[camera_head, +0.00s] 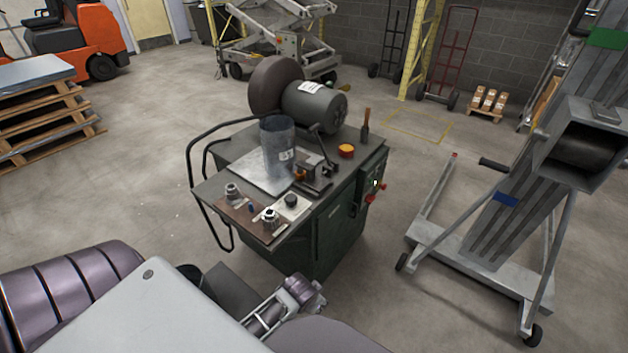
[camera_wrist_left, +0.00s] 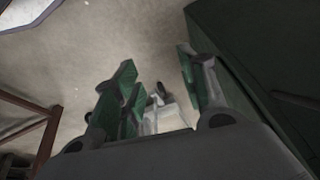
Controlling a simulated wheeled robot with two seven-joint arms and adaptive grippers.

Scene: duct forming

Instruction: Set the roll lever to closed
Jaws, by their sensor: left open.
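The roll lever (camera_head: 321,143) looks like the dark, angled handle with a knob on the green machine's top, beside the clamp block (camera_head: 314,175). It stands tilted; I cannot tell its exact setting. A grey sheet-metal cylinder (camera_head: 278,148) stands upright just left of it. My left gripper (camera_head: 304,290) is low in front of the machine, well apart from the lever. In the left wrist view, the left gripper (camera_wrist_left: 158,84) has its green-padded fingers spread with nothing between them; the lever does not show there. My right gripper is not in view.
The green machine cabinet (camera_head: 336,228) carries knobs, a motor and a large disc (camera_head: 276,84). A bent black rail (camera_head: 190,168) runs along its left side. A wheeled lift (camera_head: 500,235) stands at right, stacked pallets (camera_head: 45,125) at left.

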